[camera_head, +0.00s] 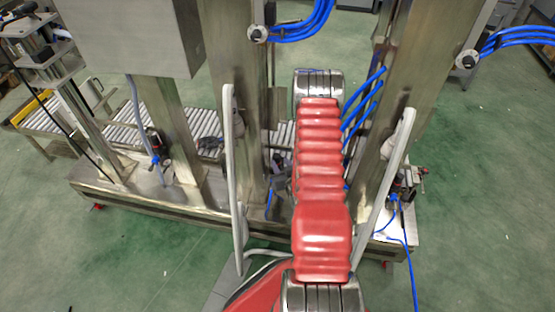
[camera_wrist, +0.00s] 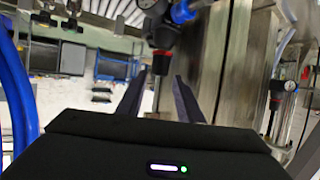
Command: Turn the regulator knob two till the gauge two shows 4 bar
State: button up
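I cannot tell which regulator is number two. In the head view my red arm hides the gripper.
In the head view, steel columns (camera_head: 397,90) stand on either side of my arm over a roller conveyor (camera_head: 190,115). Regulator-like fittings show at left (camera_head: 154,140) and right (camera_head: 410,178). Blue hoses (camera_head: 362,105) run close to my arm. A steel post (camera_wrist: 236,60) is right of the fingers.

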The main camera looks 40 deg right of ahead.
aim_at(277, 159)
jog(key=shift+x, duration=2.45)
jog(key=c, duration=0.8)
